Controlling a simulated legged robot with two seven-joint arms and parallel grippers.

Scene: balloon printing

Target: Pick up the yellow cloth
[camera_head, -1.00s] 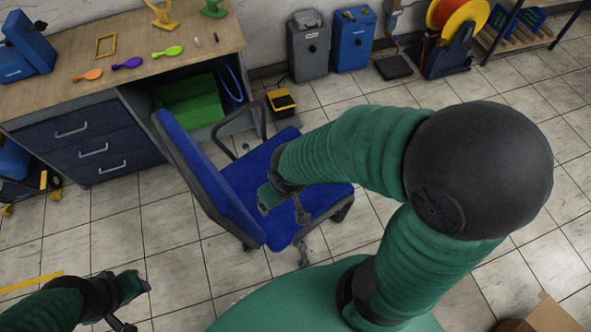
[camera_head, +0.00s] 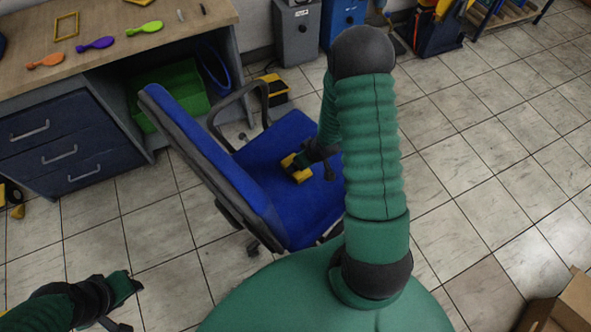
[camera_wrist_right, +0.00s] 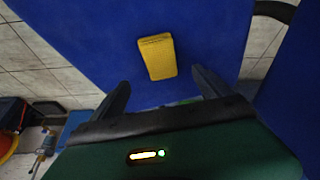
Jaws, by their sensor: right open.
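The yellow cloth (camera_head: 296,170), a small folded block shape, lies on the blue seat of the chair (camera_head: 262,165). It also shows in the right wrist view (camera_wrist_right: 157,57), just beyond the fingertips. My right gripper (camera_head: 312,166) is over the seat close beside the cloth and partly covers it in the head view. In the right wrist view my right gripper (camera_wrist_right: 160,80) is open with nothing between its fingers. My left gripper (camera_head: 128,303) is at the lower left over the floor, apart from the cloth; its jaw state is unclear.
The chair's backrest (camera_head: 205,150) and armrest (camera_head: 240,105) rise beside the seat. A cardboard box (camera_head: 560,305) is at lower right.

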